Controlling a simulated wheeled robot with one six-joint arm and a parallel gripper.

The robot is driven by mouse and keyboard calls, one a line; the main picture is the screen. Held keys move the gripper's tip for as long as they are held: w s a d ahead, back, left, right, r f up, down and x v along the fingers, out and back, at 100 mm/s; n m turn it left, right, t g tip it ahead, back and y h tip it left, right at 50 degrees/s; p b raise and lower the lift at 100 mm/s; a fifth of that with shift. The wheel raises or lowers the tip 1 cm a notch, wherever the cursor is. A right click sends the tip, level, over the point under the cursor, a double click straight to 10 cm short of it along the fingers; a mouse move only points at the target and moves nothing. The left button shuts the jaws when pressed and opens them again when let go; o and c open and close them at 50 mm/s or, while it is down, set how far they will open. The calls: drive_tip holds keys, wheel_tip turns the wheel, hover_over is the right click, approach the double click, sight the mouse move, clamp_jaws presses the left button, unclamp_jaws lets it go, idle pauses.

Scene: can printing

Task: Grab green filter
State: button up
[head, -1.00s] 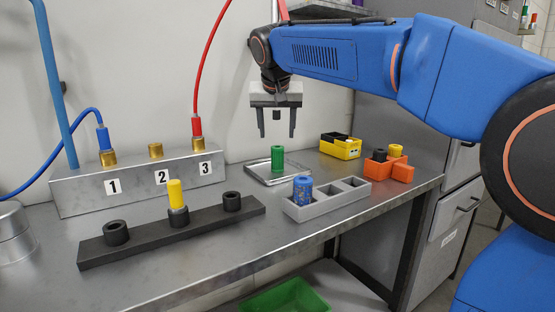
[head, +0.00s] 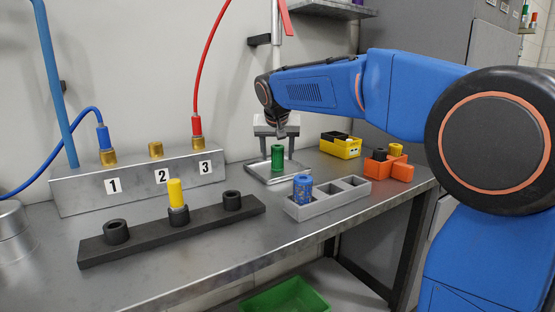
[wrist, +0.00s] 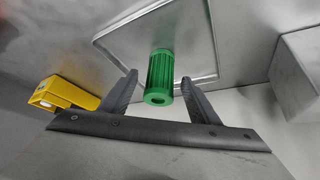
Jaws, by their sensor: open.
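The green filter (head: 277,158) stands upright on a shallow metal tray (head: 253,171) at the back of the bench. It also shows in the wrist view (wrist: 160,72), as a ribbed green cylinder with a hole in its near end. My gripper (head: 277,149) is open and pointing down at the filter. In the wrist view the two dark fingers of my gripper (wrist: 157,84) are on either side of the filter, with a gap visible at each side. The exact depth of the fingers along the filter is hard to tell.
A grey compartment holder (head: 330,203) with a blue filter (head: 302,188) stands in front of the tray. A yellow box (head: 341,148) and an orange holder (head: 390,168) are to the right. A black rack (head: 135,249) with a yellow filter (head: 175,192) is at left.

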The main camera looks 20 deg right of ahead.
drive_tip(key=shift+x, duration=0.9)
drive_tip(key=c, duration=1.3)
drive_tip(key=shift+o, duration=0.2)
